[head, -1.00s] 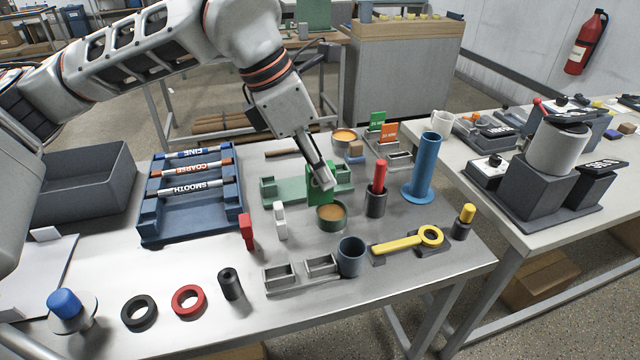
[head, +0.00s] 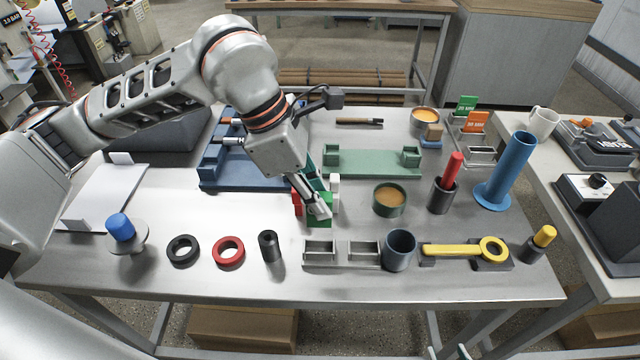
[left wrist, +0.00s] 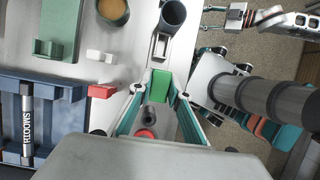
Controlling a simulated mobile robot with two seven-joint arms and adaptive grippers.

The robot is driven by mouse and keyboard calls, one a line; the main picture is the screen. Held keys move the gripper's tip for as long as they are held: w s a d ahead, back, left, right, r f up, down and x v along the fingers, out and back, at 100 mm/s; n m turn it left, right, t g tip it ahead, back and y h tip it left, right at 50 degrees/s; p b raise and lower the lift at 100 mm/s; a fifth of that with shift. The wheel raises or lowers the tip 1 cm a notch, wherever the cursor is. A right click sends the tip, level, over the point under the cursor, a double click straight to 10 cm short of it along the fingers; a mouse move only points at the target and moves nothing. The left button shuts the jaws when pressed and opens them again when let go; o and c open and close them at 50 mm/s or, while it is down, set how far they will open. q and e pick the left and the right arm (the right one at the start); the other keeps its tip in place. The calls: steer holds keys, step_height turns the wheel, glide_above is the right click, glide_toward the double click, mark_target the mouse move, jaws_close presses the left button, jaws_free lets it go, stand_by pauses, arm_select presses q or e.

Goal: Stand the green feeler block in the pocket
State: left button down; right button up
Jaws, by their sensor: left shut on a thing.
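The green feeler block (head: 320,207) is between the fingers of my left gripper (head: 316,212), which is shut on it. In the left wrist view the block (left wrist: 160,86) sits between the two fingertips. In the head view it is in front of the white block (head: 334,186) and beside the red block (head: 297,203). A grey holder with two open pockets (head: 341,264) lies nearer the table's front edge; the pockets look empty. Part of the holder shows beyond the block in the left wrist view (left wrist: 159,47). My right gripper (left wrist: 204,18) appears only there, fingers apart, off the table.
A dark cup (head: 399,252) stands at the holder's right end, and a black cylinder (head: 269,246) is to its left. A green pot (head: 389,200) is to the right of the block. The blue rack (head: 235,176) and green fixture (head: 372,164) lie behind.

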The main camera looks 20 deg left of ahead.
mark_target(319, 225)
steer(key=shift+s+f, duration=0.25)
steer(key=shift+s, duration=0.05)
steer(key=shift+f, duration=0.1)
arm_select(q)
step_height(319, 225, down, 3)
steer(key=b, duration=0.2)
steer(key=shift+r+b, duration=0.2)
steer(key=shift+b, duration=0.1)
steer(key=shift+f+b, duration=0.95)
steer(key=shift+f, duration=0.65)
arm_select(e)
steer(key=f, duration=0.5)
steer(key=shift+s+d, duration=0.1)
steer(key=shift+s, duration=0.15)
steer(key=shift+r, duration=0.1)
arm_select(q)
steer(key=shift+b, duration=0.35)
arm_select(e)
steer(key=shift+f, duration=0.25)
